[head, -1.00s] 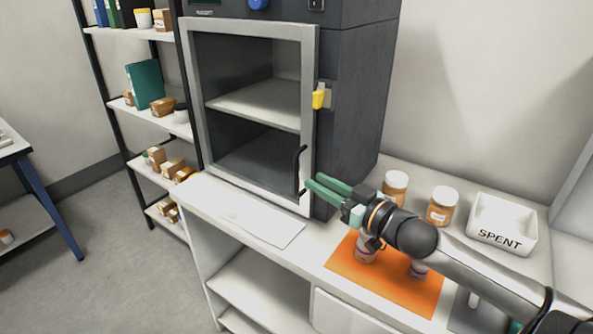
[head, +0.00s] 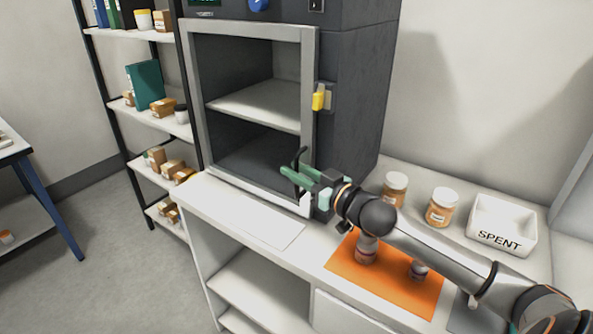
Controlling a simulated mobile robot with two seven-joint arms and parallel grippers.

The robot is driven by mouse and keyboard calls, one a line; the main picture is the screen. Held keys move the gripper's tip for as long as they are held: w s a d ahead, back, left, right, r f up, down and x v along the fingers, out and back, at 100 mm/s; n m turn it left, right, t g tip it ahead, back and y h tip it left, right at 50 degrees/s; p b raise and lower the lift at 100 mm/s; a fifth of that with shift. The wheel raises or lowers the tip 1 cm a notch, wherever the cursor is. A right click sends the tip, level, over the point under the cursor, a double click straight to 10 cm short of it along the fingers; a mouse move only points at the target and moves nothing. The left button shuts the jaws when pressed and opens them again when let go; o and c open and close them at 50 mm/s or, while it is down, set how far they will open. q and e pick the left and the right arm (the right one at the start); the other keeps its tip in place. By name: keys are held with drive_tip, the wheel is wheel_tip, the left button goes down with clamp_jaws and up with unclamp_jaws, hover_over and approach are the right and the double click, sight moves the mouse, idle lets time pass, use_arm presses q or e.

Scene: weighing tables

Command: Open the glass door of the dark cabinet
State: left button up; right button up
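The dark cabinet (head: 352,110) stands on the white counter. Its glass door (head: 252,110) has a light grey frame and lies flush with the front, closed as far as I can see. A black handle (head: 299,156) is low on the door's right side, partly hidden by my gripper. A yellow latch (head: 318,100) sits higher, on the right edge. My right gripper (head: 296,180) has green fingers, which are apart and at the handle's lower part. I cannot tell whether they touch it. My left gripper is not in view.
An orange mat (head: 391,288) with small jars lies right of the cabinet. Two amber jars (head: 394,189) (head: 441,208) and a white SPENT tray (head: 502,224) stand behind it. A pale flat sheet (head: 252,222) lies before the door. Shelves (head: 150,108) stand at left.

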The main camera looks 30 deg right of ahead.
clamp_jaws()
idle(1.4)
